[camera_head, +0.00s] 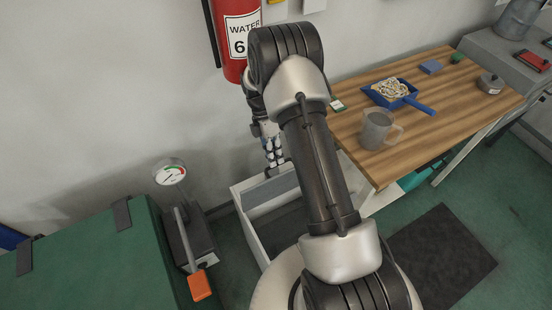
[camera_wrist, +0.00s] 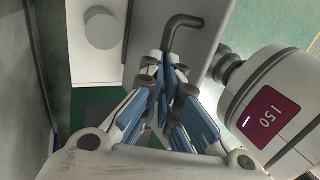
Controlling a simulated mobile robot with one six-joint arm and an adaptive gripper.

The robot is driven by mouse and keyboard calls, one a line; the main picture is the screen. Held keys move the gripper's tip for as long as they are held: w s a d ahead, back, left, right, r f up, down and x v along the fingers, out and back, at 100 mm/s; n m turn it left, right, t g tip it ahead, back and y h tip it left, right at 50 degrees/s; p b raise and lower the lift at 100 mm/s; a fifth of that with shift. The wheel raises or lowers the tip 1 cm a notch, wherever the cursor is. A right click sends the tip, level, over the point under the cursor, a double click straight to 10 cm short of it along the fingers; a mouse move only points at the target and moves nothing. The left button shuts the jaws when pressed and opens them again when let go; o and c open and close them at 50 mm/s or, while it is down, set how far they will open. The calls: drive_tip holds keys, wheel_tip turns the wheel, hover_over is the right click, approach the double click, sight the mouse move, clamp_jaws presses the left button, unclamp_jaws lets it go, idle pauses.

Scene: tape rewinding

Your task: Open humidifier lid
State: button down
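A white box-shaped unit (camera_head: 248,230), which seems to be the humidifier, stands on the floor below my arm. It has a light grey slanted panel (camera_head: 270,190) at its far end and a darker recess nearer. I cannot tell whether the panel is its lid. My gripper (camera_head: 273,163) points down at the panel's far edge. In the wrist view, the fingertips of my gripper (camera_wrist: 168,65) are close together at the end of a dark bent handle (camera_wrist: 185,22) on a pale surface. Whether they grip it is unclear. My arm hides part of the box.
A wooden table (camera_head: 440,105) at right holds a grey mug (camera_head: 376,130), a blue dustpan (camera_head: 388,94) and other items. A red extinguisher (camera_head: 232,40) is on the wall behind. A dark mat (camera_head: 440,255) lies at right.

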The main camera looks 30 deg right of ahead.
drive_tip(key=c, duration=2.3)
unclamp_jaws()
drive_tip(key=x, duration=0.3)
drive_tip(key=shift+s+a+f, duration=0.15)
drive_tip(key=shift+s+a, duration=0.05)
drive_tip(key=o, duration=1)
drive_tip(key=shift+w+d+f, duration=0.1)
drive_tip(key=shift+w, duration=0.05)
drive_tip(key=o, duration=0.3)
drive_tip(key=shift+w, duration=0.25)
drive_tip(key=shift+c, duration=0.2)
drive_tip(key=shift+c, duration=0.3)
drive_tip(key=shift+r, duration=0.4)
drive_tip(key=shift+c, duration=0.4)
drive_tip(key=shift+g, duration=0.3)
wheel_tip(320, 180, up, 10)
drive_tip(key=shift+s+f, duration=0.1)
drive_tip(key=c, duration=0.5)
